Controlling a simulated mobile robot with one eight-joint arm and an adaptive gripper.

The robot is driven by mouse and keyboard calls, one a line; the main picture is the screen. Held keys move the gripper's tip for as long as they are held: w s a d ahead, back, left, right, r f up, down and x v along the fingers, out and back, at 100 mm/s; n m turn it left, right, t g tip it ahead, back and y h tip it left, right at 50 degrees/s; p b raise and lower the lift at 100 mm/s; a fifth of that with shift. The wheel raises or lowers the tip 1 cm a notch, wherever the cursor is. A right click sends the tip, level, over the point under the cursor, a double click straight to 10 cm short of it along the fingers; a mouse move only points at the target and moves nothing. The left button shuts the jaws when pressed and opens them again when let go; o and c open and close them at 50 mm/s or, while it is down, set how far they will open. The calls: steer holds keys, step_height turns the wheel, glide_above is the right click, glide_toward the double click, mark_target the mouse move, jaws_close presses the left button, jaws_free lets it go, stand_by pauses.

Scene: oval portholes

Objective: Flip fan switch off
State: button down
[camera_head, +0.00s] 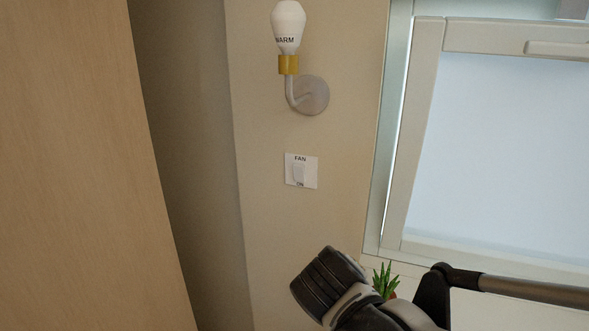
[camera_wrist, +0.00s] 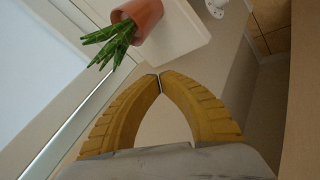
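The fan switch (camera_head: 300,172) is a small white plate on the beige wall, marked "FAN" above a rocker and "ON" below it. It sits under the wall lamp. The switch cannot be made out in the wrist view.
A wall lamp (camera_head: 288,30) marked "WARM" juts out above the switch. A wooden panel (camera_head: 80,170) fills the left side. A framed window (camera_head: 515,150) is at right. A potted plant (camera_wrist: 135,22) stands on a white ledge (camera_wrist: 185,30); its leaves (camera_head: 384,279) show beside my arm.

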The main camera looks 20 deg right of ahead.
steer(key=w+a+r+n+t+h, duration=0.3)
steer(key=w+r+h, duration=0.1)
steer(key=w+r, duration=0.25)
steer(key=n+t+h+p, duration=0.2)
steer(key=n+t+h, duration=0.1)
steer(key=t, duration=0.3)
glide_toward(297, 168)
steer(key=r+v, duration=0.1)
steer(key=v, duration=0.5)
steer(key=shift+f, duration=0.2)
steer(key=shift+w+d, duration=0.1)
steer(key=b+x, duration=0.1)
steer(key=x, duration=0.5)
steer(key=b+x, duration=0.1)
steer(key=x, duration=0.6)
steer(key=shift+w+d+f, duration=0.15)
steer(key=shift+w, duration=0.2)
